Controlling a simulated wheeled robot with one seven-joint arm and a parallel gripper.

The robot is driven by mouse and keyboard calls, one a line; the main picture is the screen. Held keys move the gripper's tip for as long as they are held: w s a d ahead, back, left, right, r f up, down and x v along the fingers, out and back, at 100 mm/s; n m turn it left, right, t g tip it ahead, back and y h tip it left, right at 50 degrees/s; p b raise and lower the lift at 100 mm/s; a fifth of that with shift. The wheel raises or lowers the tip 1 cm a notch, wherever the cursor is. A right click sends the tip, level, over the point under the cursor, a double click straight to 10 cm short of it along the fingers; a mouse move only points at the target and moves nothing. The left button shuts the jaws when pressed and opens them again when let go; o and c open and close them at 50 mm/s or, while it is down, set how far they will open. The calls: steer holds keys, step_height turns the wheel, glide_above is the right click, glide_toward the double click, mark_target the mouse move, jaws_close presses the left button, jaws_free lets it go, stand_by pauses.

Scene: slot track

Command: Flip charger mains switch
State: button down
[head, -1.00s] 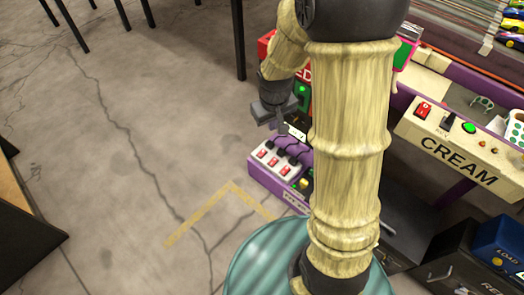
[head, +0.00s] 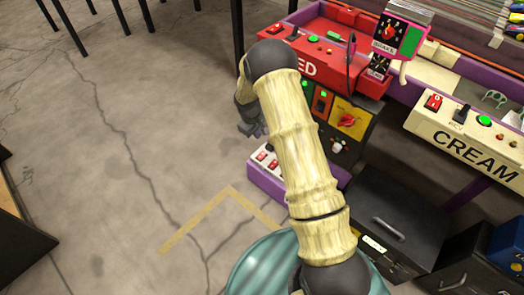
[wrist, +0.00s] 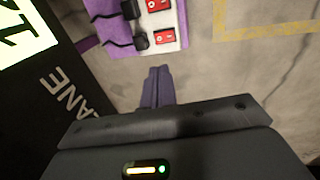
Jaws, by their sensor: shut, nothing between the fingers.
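A white power strip with red rocker switches (head: 265,159) sits on a low purple shelf, partly hidden by my arm in the head view. In the wrist view, two red rockers (wrist: 165,37) show at the top, with black plugs (wrist: 138,38) beside them. My gripper (wrist: 158,72) is shut and empty, its fingertips just below the strip in that picture and apart from the rockers. In the head view my gripper (head: 250,130) is dark and small, just above the strip. I cannot tell which switch is the charger's mains switch.
A black panel lettered "LANE" (wrist: 68,100) is close on the left in the wrist view. A red console (head: 325,70) and a cream console (head: 465,140) stand behind and right. A black case (head: 390,220) is on the right. Open floor lies left.

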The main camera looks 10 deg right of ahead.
mark_target(262, 153)
steer(key=b+x, duration=0.8)
steer(key=x, duration=0.6)
steer(key=shift+a, duration=0.15)
